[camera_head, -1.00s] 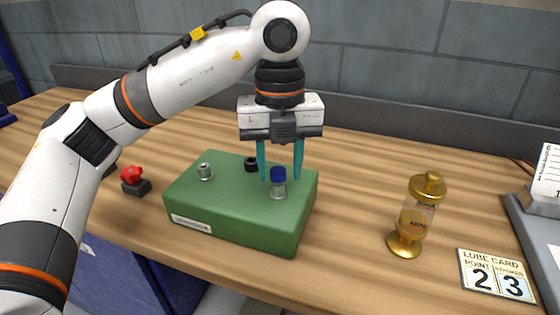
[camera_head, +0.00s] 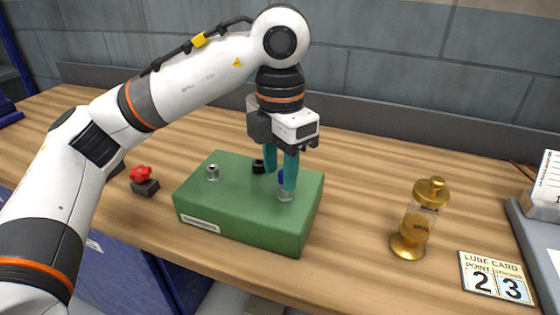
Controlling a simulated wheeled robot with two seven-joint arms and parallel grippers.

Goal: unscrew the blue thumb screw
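The blue thumb screw (camera_head: 281,177) stands on a clear-sided fitting on top of the green box (camera_head: 240,216), near its right end. My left gripper (camera_head: 280,180) points straight down over it. One teal finger is behind and left of the blue head, the other in front and right. The front finger hides much of the head. The fingers look spread about as wide as before, so the gripper appears open around the screw; contact is hard to see. My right gripper is not in view.
A silver fitting (camera_head: 212,173) and a black knob (camera_head: 259,166) are also on the box. A red knob on a dark block (camera_head: 143,180) is left. A brass oiler (camera_head: 413,222) and a lube card (camera_head: 495,278) are right. The table between box and oiler is clear.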

